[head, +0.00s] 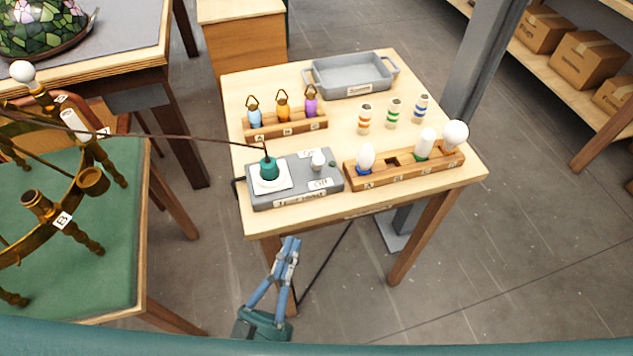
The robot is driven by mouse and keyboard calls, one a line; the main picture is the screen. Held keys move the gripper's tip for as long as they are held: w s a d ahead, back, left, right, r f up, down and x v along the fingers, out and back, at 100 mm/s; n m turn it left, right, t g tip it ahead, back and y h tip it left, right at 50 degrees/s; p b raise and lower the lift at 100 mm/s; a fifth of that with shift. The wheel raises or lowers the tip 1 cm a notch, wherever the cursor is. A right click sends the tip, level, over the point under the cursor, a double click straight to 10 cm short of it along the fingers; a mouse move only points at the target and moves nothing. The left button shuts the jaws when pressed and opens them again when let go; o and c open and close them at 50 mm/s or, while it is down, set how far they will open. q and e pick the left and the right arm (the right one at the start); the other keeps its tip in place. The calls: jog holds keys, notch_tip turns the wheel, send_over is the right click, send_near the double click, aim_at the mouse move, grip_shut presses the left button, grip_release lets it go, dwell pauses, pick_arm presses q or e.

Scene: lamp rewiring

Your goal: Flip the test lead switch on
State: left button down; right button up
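The grey test lead box (290,199) sits at the front left of the wooden table. A white-capped switch (318,160) stands on its right part, between a label at the back and an OFF label (320,183) at the front. I cannot tell which way the switch leans. A dark green plug (268,168) stands on a white plate on the box's left part, with a thin brown lead running left from it. My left gripper (291,241) is in front of the table, apart from the box. Its blue fingers are close together and empty. My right gripper is not in view.
A wooden bulb rack (405,172) stands right of the box. A rack of coloured lamp pieces (287,124), a grey tray (355,79) and several striped cylinders stand behind. A brass chandelier (50,225) on a green-topped table is at left.

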pick_arm(q)
send_near(321, 167)
jog(key=x, duration=0.6)
jog(key=shift+w+d, duration=0.1)
jog(key=shift+w, duration=0.2)
jog(key=shift+r, duration=0.1)
